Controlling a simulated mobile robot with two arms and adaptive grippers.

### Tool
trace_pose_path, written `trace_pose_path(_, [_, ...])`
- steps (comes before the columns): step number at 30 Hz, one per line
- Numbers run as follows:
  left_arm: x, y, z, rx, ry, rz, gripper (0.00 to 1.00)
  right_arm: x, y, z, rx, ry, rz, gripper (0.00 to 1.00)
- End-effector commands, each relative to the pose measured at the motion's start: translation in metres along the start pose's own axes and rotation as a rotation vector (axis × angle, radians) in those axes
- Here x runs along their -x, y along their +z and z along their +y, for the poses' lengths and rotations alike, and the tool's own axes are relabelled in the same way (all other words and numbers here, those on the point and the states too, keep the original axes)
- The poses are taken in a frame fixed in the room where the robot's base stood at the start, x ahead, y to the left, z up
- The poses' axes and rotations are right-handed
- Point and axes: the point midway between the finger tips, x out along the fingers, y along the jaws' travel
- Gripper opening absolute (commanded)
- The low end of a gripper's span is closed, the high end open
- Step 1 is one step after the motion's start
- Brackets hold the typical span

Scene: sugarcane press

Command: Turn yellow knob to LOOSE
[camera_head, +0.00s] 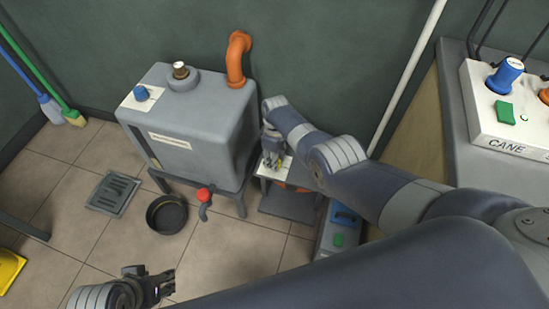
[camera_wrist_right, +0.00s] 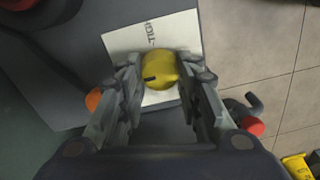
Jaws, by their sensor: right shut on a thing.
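The yellow knob (camera_wrist_right: 158,70) sits on a white label plate (camera_wrist_right: 178,32) in the right wrist view. Part of a printed word, which seems to read TIGHT, shows beside it. A short black mark is on the knob's face. My right gripper (camera_wrist_right: 163,82) is shut on the knob, with one finger on each side. In the head view my right gripper (camera_head: 271,152) is low beside the grey tank and mostly hides the knob; the plate (camera_head: 270,172) shows under it. My left gripper (camera_head: 152,280) is open and empty above the floor at the bottom left.
A grey tank (camera_head: 190,120) with an orange pipe (camera_head: 237,58) and a red-handled tap (camera_head: 204,194) stands left of my right gripper. A black pan (camera_head: 167,213) and a drain grate (camera_head: 113,194) are on the tiles. A control box (camera_head: 507,115) is at the right.

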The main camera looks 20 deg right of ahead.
Motion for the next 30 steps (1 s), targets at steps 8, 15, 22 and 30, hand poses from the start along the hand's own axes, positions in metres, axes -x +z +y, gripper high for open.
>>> trace_pose_path(8, [0.000, 0.000, 0.000, 0.000, 0.000, 0.000, 0.40, 0.000, 0.001, 0.000, 0.001, 0.001, -0.002, 0.45])
trace_pose_path(15, [0.000, 0.000, 0.000, 0.000, 0.000, 0.000, 0.40, 0.000, 0.000, 0.000, 0.000, 0.001, -0.001, 0.52])
trace_pose_path(22, [0.000, 0.000, 0.000, 0.001, 0.001, 0.000, 0.40, 0.002, 0.000, 0.000, 0.000, 0.001, 0.000, 0.52])
trace_pose_path(30, [0.000, 0.000, 0.000, 0.000, 0.000, 0.000, 0.40, 0.018, -0.001, 0.001, 0.000, 0.002, 0.002, 0.52])
